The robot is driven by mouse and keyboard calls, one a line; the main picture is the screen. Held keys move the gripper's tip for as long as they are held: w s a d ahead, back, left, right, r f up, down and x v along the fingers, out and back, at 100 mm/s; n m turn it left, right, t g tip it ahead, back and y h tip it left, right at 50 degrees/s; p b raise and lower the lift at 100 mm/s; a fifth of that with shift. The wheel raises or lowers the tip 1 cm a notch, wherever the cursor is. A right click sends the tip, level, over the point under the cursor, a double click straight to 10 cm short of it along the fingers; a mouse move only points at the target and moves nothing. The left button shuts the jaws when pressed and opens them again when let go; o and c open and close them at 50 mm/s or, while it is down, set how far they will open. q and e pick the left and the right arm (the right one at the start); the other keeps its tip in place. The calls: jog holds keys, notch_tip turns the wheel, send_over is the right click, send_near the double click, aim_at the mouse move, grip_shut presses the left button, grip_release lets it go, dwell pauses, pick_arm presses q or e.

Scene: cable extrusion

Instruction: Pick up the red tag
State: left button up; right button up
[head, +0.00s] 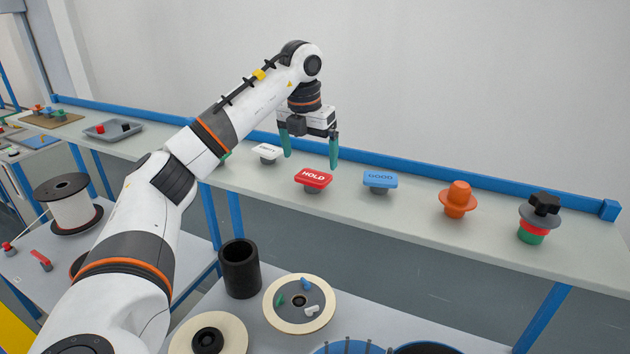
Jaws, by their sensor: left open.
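The red tag (313,179) reads "HOLD" and sits on a small grey stand on the long shelf. My left gripper (311,162) points down just above and behind the tag, its two green fingers apart and empty. The fingers do not appear to touch the tag. A blue tag (380,180) reading "GOOD" stands to the right of the red one. A white tag (267,151) stands to the left. My right gripper does not show.
An orange knob-shaped piece (458,200) and a black, red and green stacked piece (538,218) stand farther right on the shelf (420,218). A blue rail (430,171) runs along its back. A grey tray (112,130) lies at the left. Below are a black cylinder (240,269) and spools.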

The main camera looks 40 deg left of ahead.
aim_at(313, 176)
pick_arm(q)
jog(key=shift+f, duration=0.6)
jog(key=shift+w+a+f, duration=0.1)
jog(key=shift+w+f, duration=0.1)
jog(key=shift+f, duration=0.2)
jog(key=shift+w+f+p, duration=0.15)
jog(key=shift+f+p, duration=0.1)
jog(key=shift+p, duration=0.1)
jog(key=f+p, duration=0.1)
jog(key=f, duration=0.1)
jog(key=w+f+p, duration=0.1)
jog(key=f, duration=0.1)
jog(key=shift+a+f, duration=0.1)
jog(key=shift+a, duration=0.05)
jog(key=shift+f, duration=0.35)
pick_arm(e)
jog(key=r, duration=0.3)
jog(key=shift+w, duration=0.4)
pick_arm(q)
jog(key=shift+c, duration=0.4)
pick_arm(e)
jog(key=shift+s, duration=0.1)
pick_arm(q)
jog(key=c, duration=1)
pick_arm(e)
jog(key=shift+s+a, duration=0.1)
